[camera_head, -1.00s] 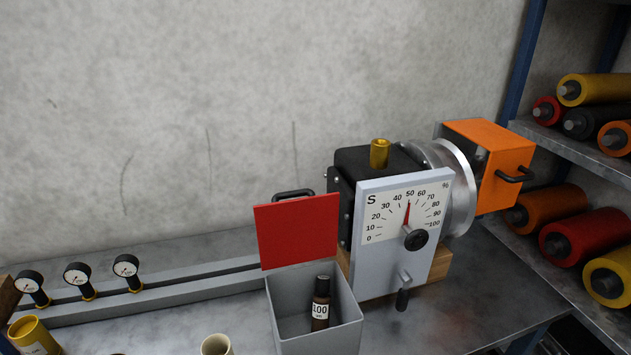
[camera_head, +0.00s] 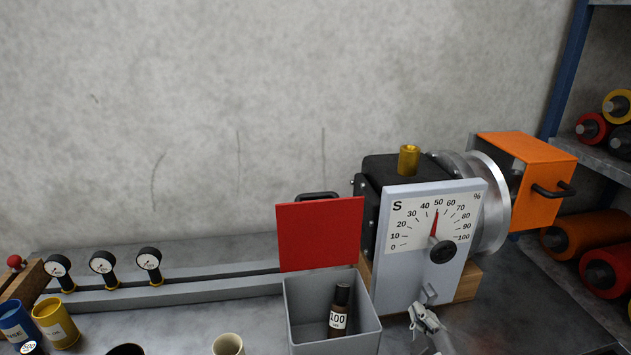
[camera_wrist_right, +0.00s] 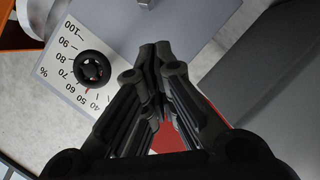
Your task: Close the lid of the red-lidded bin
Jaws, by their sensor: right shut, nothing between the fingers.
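The grey bin (camera_head: 300,312) stands on the bench with its red lid (camera_head: 320,235) raised upright behind the opening, a black handle at its top edge. A dark bottle (camera_head: 341,300) labelled 100 stands inside the bin. My right gripper (camera_head: 422,312) is low in the head view, right of the bin, in front of the dial panel's lower part, and looks apart from the lid. In the right wrist view its fingers (camera_wrist_right: 163,52) are together and empty; a red patch shows between the finger links. My left gripper is out of view.
The machine's dial panel (camera_head: 411,225) stands just right of the bin, with a black knob (camera_head: 443,252). A cream cup (camera_head: 228,345) is at the bin's front left. Several gauges (camera_head: 103,263) line a grey rail at left. Shelves with rollers stand far right.

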